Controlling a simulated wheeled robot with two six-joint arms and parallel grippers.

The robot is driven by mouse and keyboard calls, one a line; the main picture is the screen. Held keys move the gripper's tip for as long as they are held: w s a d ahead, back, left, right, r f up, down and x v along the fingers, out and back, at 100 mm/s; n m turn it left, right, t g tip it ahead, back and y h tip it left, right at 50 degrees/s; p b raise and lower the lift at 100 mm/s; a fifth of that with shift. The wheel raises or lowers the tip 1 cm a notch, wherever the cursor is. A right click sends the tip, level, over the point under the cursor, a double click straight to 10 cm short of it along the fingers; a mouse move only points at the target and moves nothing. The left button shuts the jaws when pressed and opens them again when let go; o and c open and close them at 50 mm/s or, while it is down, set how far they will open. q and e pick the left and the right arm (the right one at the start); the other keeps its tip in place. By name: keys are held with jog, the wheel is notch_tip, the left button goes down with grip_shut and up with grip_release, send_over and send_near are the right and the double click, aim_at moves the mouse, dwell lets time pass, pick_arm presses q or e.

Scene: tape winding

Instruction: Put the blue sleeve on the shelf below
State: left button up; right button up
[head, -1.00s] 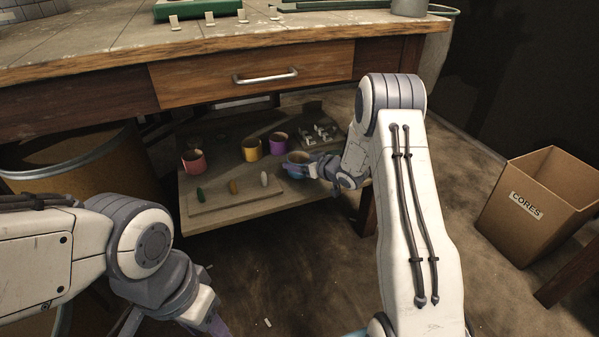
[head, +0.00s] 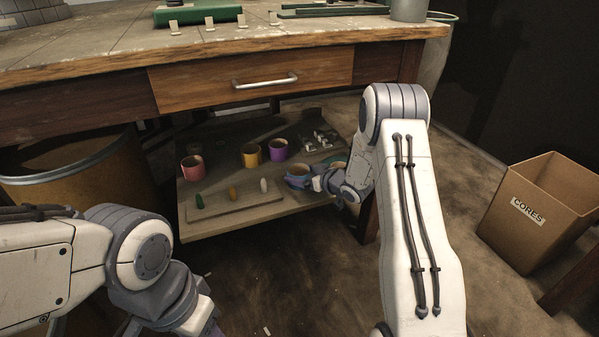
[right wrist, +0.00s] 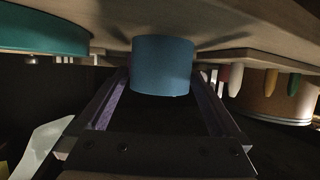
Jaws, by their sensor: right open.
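The blue sleeve (head: 297,171) stands on the lower shelf (head: 240,220), near its right front edge. In the right wrist view the blue sleeve (right wrist: 162,65) sits between the two purple fingers, and that picture is upside down, with the shelf at the top. My right gripper (head: 300,183) is open around the sleeve, one finger on each side. A gap shows beside the sleeve at the finger roots. My left gripper (head: 205,322) is low at the bottom edge, its fingertips cut off.
Pink (head: 192,168), yellow (head: 251,155) and purple (head: 278,150) sleeves stand behind a board (head: 235,207) with three coloured pegs. A teal round item (head: 338,162) is partly hidden by my right arm. The tabletop with a drawer (head: 250,80) overhangs the shelf. A CORES box (head: 525,225) stands right.

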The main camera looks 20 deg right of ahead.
jog(key=p+v, duration=0.4)
jog(key=v, duration=0.6)
jog(key=s+a+r+g+h, duration=0.1)
jog(key=s+a+r+g, duration=0.15)
jog(key=a, duration=0.35)
jog(key=s+a+r+n+g+h, duration=0.1)
jog(key=s+a+r, duration=0.2)
jog(key=a, duration=0.2)
jog(key=s+a+r+g+h, duration=0.1)
jog(key=s+a+r+g, duration=0.15)
jog(key=a, duration=0.35)
jog(key=s+a+r+g, duration=0.1)
jog(key=s+a+g, duration=0.1)
jog(key=s, duration=0.7)
jog(key=s+a+r+n+g, duration=0.1)
jog(key=s+a+r+g, duration=0.1)
jog(key=s, duration=0.7)
jog(key=s+a+r+n+g, duration=0.1)
jog(key=s+a+r+g, duration=0.1)
jog(key=s, duration=0.8)
jog(key=shift+a+g+h, duration=0.3)
jog(key=shift+a, duration=0.3)
notch_tip(320, 180, up, 51)
jog(key=p, duration=5.1)
